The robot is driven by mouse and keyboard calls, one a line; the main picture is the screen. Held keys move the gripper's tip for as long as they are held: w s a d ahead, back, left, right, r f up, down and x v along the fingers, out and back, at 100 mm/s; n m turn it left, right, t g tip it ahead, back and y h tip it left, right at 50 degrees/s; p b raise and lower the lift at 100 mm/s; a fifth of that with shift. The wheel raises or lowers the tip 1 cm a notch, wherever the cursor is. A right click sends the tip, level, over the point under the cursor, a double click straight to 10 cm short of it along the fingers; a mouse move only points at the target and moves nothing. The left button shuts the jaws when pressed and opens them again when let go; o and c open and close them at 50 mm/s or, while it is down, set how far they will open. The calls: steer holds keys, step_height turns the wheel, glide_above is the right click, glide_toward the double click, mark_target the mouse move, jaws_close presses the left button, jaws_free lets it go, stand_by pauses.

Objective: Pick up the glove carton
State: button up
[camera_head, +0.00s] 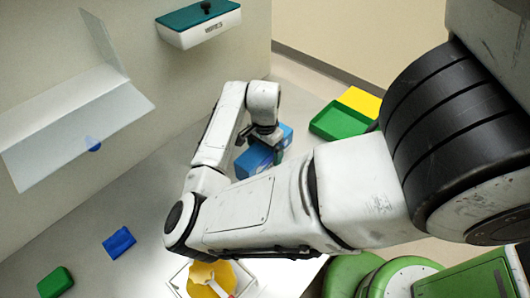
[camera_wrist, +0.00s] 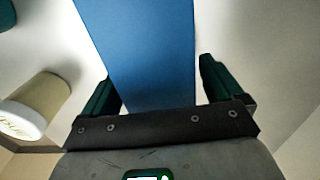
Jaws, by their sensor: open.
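The glove carton (camera_head: 282,139) is a blue box on the pale counter, partly hidden under my gripper (camera_head: 263,140) in the head view. In the wrist view the carton (camera_wrist: 142,45) is a long blue face running from the top edge down between the two dark green fingers. My gripper (camera_wrist: 160,80) is open, with one finger on each side of the carton. A pale gap shows beside the right finger; at the left finger I cannot tell whether it touches.
A green and yellow tray (camera_head: 342,121) lies right of the carton. A clear flap (camera_head: 75,120) and a teal-lidded white box (camera_head: 200,28) are on the wall. Blue (camera_head: 118,242) and green (camera_head: 56,282) blocks lie front left. A pale cylinder (camera_wrist: 38,103) stands left in the wrist view.

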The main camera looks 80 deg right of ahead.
steer(key=c, duration=1.4)
